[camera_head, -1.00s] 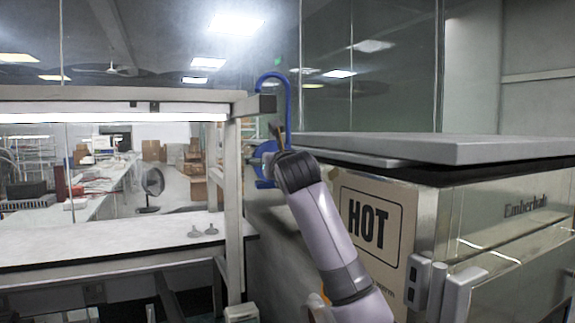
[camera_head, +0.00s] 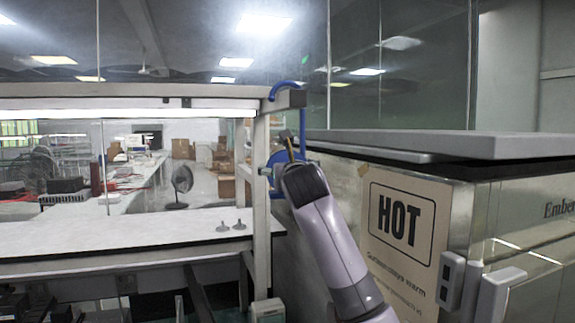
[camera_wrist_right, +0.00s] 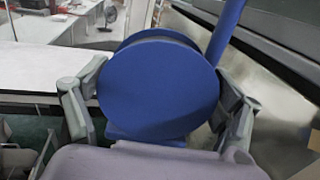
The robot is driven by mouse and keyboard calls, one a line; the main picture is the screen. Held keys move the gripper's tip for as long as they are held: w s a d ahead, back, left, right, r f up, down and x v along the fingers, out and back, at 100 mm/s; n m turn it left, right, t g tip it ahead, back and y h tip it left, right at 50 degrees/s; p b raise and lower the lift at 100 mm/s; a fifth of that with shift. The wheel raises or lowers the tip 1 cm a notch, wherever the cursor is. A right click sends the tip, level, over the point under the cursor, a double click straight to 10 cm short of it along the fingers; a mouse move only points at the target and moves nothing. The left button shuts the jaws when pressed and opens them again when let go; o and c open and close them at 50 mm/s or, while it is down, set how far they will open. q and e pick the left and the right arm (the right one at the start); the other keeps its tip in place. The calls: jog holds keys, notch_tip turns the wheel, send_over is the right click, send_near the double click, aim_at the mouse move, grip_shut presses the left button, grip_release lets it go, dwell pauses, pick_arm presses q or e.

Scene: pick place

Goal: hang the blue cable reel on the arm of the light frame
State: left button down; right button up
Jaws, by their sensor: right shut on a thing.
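The blue cable reel (camera_head: 277,168) has a tall post ending in a curved blue hook (camera_head: 289,83). In the head view the hook arches just above the end of the short arm (camera_head: 291,99) of the light frame (camera_head: 262,190); I cannot tell whether it touches. My right gripper (camera_head: 287,155) is shut on the reel, partly hiding it. In the right wrist view the round reel face (camera_wrist_right: 160,92) sits between the fingers of my right gripper (camera_wrist_right: 160,105), with the post rising at upper right. My left gripper is not in view.
A lit white bench (camera_head: 150,232) stands left under the frame, with two small grey objects (camera_head: 231,225) on it. A steel cabinet with a HOT sign (camera_head: 400,220) and a grey lid (camera_head: 440,143) stands close on the right. A fan (camera_head: 181,183) is behind.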

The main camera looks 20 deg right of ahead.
jog(key=shift+f, duration=0.15)
jog(key=shift+s+a, duration=0.1)
jog(key=shift+a, duration=0.05)
jog(key=o, duration=1.5)
jog(key=shift+o, duration=0.2)
